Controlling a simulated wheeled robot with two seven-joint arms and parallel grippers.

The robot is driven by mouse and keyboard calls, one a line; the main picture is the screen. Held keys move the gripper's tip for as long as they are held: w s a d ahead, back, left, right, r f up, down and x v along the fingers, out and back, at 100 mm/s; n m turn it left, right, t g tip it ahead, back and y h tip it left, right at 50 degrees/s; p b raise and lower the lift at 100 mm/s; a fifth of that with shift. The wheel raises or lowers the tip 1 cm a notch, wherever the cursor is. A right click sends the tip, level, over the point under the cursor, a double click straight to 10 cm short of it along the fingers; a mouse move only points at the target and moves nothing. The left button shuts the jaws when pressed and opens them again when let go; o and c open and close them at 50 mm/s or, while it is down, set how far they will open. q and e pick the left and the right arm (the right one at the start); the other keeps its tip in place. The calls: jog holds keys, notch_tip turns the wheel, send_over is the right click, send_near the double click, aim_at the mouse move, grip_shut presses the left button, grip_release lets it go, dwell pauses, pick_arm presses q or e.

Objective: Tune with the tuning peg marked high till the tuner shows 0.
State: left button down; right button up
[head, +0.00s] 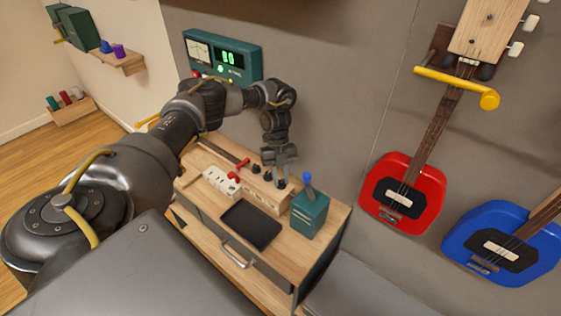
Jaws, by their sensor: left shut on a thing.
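The tuner (222,55) is a teal wall box with a needle dial at its left. Its green digits look like 10 or 80, too small to be sure. A pale wooden block with dark tuning pegs (267,170) lies on the workbench. My left gripper (280,181) points down and is shut on a peg at the block's right end. The fingers partly hide that peg, and I cannot read any marking on it. My right gripper is out of view.
A teal box with a blue-handled tool (309,214) stands right of the pegs. A black tray (250,224) lies in front. A white strip with a red lever (222,180) lies left. Red (402,193) and blue (508,240) instruments hang at the right.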

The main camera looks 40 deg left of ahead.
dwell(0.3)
pick_arm(q)
jog(key=c, duration=1.3)
grip_release()
jog(key=shift+o, duration=0.2)
jog(key=b+v, duration=0.1)
jog(key=v, duration=1)
jog(key=shift+d+f, duration=0.1)
jog(key=shift+d, duration=0.05)
